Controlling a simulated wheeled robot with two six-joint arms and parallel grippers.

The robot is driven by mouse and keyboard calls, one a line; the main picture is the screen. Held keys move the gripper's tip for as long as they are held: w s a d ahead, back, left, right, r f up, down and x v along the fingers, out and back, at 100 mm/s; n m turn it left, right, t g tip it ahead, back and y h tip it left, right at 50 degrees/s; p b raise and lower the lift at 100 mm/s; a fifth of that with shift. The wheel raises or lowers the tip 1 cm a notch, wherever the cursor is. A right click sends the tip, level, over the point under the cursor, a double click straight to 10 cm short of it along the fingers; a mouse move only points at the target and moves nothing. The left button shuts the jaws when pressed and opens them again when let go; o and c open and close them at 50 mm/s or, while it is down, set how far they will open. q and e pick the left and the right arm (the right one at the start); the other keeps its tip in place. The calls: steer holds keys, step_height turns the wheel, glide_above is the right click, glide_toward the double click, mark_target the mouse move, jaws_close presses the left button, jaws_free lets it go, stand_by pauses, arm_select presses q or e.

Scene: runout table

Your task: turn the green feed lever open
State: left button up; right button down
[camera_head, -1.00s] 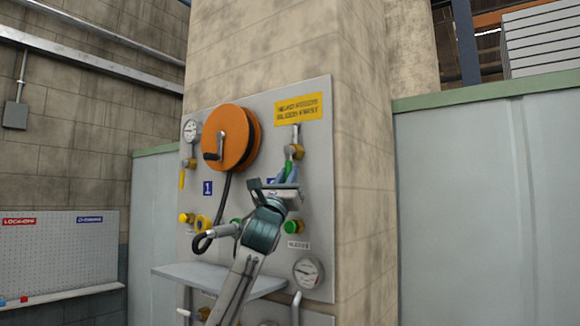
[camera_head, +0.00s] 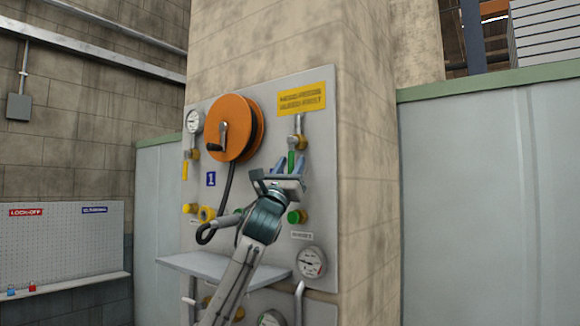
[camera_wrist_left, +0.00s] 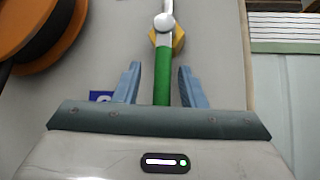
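The green feed lever (camera_head: 291,160) hangs down from its brass valve on the grey panel, right of the orange reel. In the left wrist view the green lever (camera_wrist_left: 162,75) runs straight down from a silver pivot. My left gripper (camera_head: 287,168) is just below and around the lever's lower end. In the wrist view its two blue fingers (camera_wrist_left: 160,82) stand apart, one on each side of the lever, with a visible gap on both sides. The lever's lowest end is hidden behind the gripper body. My right gripper is not in view.
The orange hose reel (camera_head: 231,128) with a crank is left of the lever. A yellow sign (camera_head: 302,99) is above it. A green knob (camera_head: 294,216) and a gauge (camera_head: 311,262) are below. A grey shelf (camera_head: 215,268) juts out under my arm.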

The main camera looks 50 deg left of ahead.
arm_select(q)
steer(key=b+v, duration=0.8)
steer(key=v, duration=0.2)
steer(key=shift+s+f, duration=0.25)
stand_by(0.3)
